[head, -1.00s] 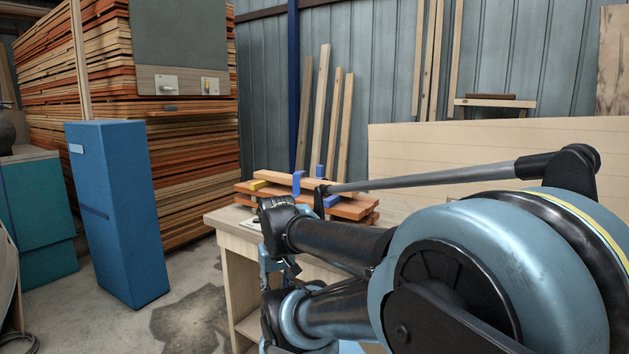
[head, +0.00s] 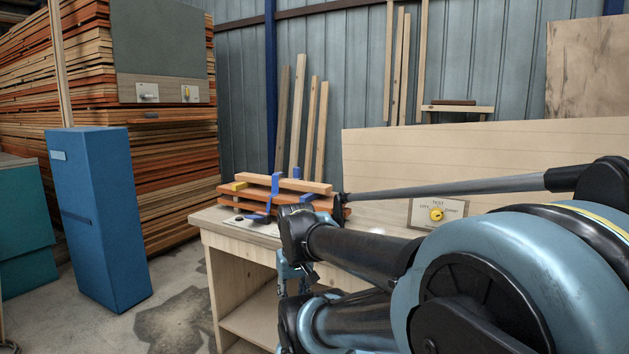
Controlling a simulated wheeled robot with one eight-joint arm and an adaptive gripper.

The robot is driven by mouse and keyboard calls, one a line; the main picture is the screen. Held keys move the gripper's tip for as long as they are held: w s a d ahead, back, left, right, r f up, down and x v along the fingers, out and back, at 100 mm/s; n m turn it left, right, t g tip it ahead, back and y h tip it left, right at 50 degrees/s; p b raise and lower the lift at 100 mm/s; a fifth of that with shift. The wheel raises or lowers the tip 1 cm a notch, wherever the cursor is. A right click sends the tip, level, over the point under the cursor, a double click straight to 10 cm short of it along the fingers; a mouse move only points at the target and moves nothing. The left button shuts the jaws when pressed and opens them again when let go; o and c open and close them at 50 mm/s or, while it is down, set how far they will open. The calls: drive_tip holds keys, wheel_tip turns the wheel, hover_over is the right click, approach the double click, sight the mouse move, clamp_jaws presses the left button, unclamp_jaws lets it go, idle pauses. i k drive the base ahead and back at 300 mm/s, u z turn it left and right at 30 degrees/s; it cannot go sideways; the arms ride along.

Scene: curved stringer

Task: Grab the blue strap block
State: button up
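Several blue pieces sit on and around a stack of orange-brown boards (head: 225,199) on the workbench, in the middle of the head view. A long blue strap-like piece (head: 275,182) stands against the front of the stack, and its lower end runs down to the left. A small blue block (head: 297,172) shows behind the pale top beam. Another blue piece (head: 309,197) is at the right, partly covered by my arm. I cannot tell which is the strap block. My arm stands in front of the bench. Its fingers cannot be made out among my own links.
The wooden workbench (head: 230,235) has an open shelf below. A yellow block (head: 239,186) lies at the stack's left. A sign with a yellow knob (head: 437,214) stands at the bench's right. A tall blue cabinet (head: 98,215) stands left, with bare floor between it and the bench.

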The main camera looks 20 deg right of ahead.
sight(296, 170)
drive_tip(key=z, duration=1.1)
drive_tip(key=k, duration=1.15)
drive_tip(key=u, duration=1.15)
drive_tip(key=i, duration=1.9)
drive_tip(key=z, duration=0.05)
